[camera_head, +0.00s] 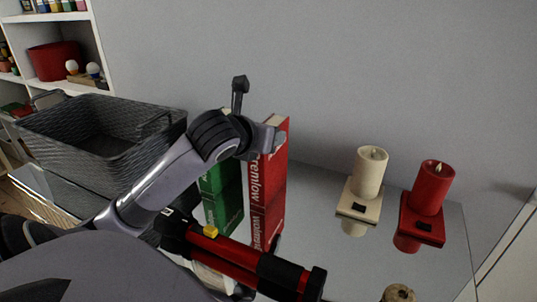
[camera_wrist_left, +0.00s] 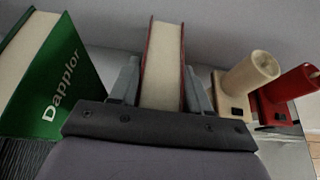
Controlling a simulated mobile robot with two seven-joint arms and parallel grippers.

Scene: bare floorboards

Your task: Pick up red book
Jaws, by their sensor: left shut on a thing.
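The red book (camera_head: 268,170) stands upright on a glossy surface, its spine lettering facing me. My left gripper (camera_head: 258,138) is at its upper part. In the left wrist view the red book (camera_wrist_left: 162,65) is between the two fingers of my left gripper (camera_wrist_left: 162,92), which is shut on it. The book's mirror image meets its lower edge, and no clear gap shows beneath it. My right gripper is not in view.
A green book (camera_head: 218,178) stands just left of the red one. A grey woven basket (camera_head: 95,125) is further left. A cream candle (camera_head: 369,172) and a red candle (camera_head: 433,187) stand right on holders. A red and black object (camera_head: 235,255) lies in front.

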